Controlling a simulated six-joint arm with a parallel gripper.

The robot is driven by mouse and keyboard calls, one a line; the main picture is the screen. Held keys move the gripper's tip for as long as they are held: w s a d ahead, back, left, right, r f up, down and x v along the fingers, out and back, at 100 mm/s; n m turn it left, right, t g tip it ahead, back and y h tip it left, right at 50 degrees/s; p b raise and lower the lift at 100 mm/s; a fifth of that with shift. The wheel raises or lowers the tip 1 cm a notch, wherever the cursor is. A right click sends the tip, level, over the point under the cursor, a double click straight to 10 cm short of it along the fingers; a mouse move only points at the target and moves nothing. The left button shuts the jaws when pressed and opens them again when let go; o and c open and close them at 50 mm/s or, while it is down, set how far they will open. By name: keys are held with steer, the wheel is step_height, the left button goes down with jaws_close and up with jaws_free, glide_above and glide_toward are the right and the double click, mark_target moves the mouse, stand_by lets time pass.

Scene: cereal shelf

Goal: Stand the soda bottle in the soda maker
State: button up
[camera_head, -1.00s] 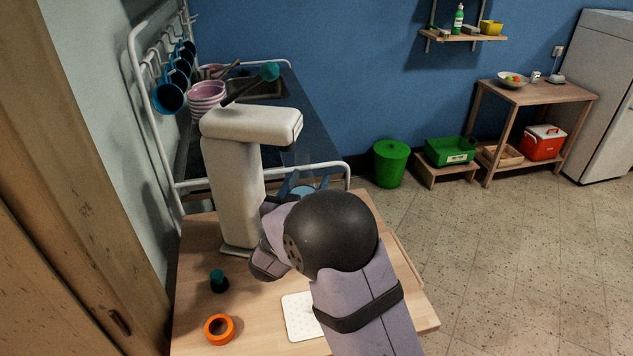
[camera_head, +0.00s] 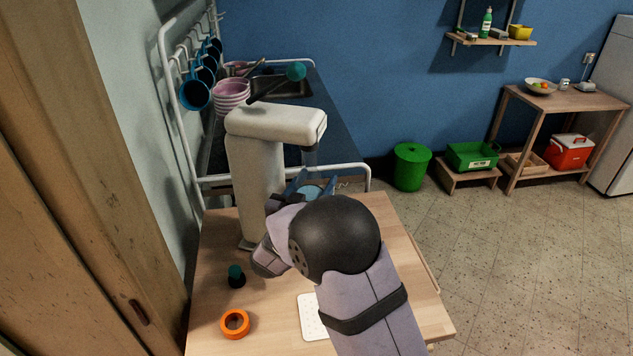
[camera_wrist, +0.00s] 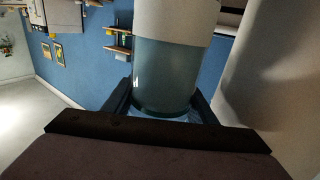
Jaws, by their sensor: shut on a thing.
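The cream soda maker (camera_head: 255,175) stands upright on the wooden table (camera_head: 405,245), its head reaching out to the right with a short nozzle (camera_head: 309,155) below. My gripper (camera_head: 312,187) is to the right of its column and below the head. In the wrist view my gripper (camera_wrist: 162,108) is shut on the bluish soda bottle (camera_wrist: 165,72), one finger on each side. A pale band crosses the top of that view; I cannot tell if it is the bottle's label. The cream surface at its right is close to the bottle. My wrist hides the maker's base front.
A dark bottle cap-like piece with a green top (camera_head: 236,277), an orange ring (camera_head: 235,324) and a white mat (camera_head: 312,318) lie on the near table. A white rail (camera_head: 270,172) and a sink counter with pink bowls (camera_head: 231,96) are behind. Blue mugs (camera_head: 195,94) hang left.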

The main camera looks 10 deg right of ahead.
steer(key=shift+f+b, duration=1.1)
steer(key=shift+f, duration=0.25)
stand_by(1.0)
steer(key=o, duration=1.3)
steer(key=b+v, duration=0.1)
steer(key=v, duration=0.6)
steer(key=shift+s+b, duration=0.2)
steer(key=shift+b, duration=0.1)
